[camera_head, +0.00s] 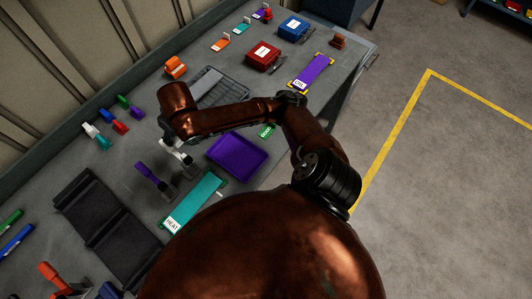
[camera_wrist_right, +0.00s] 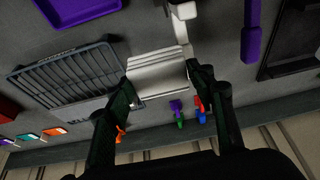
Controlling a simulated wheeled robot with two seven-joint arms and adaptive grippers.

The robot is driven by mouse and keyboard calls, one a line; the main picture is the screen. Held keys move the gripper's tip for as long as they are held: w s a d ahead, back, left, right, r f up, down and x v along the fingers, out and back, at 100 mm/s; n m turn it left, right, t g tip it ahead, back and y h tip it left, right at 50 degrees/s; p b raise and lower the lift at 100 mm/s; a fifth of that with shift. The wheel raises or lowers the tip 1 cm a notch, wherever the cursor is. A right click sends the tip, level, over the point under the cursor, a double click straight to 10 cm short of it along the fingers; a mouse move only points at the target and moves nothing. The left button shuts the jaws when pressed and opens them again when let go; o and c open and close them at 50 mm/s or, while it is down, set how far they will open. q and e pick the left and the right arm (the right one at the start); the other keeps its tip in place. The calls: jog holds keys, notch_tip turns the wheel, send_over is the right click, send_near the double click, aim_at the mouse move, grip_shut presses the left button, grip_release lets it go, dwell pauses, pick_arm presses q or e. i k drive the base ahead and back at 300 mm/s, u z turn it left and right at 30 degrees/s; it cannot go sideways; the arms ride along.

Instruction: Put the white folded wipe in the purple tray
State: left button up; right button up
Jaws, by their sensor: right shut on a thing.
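The white folded wipe (camera_wrist_right: 157,74) is between the two fingers of my right gripper (camera_wrist_right: 162,77) in the right wrist view, with its layered folds showing. The gripper is shut on it. In the head view my right gripper is mostly hidden by its own copper-coloured arm, and I cannot clearly separate the wipe from the pale parts beneath. The purple tray (camera_head: 237,152) lies flat and empty on the bench, to the right of the gripper. A corner of the tray also shows in the right wrist view (camera_wrist_right: 75,9). My left gripper is not in view.
A wire rack (camera_head: 224,88) stands behind the tray. A teal strip (camera_head: 195,203) lies in front of the tray, and a purple-handled tool (camera_head: 149,175) lies left. Dark panels (camera_head: 108,215) cover the near left bench. Small coloured items line the back.

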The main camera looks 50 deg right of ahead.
aim_at(238, 156)
jog(key=z, duration=1.65)
jog(key=k, duration=1.3)
jog(key=u, duration=0.85)
jog(key=i, duration=1)
jog(key=u, duration=0.05)
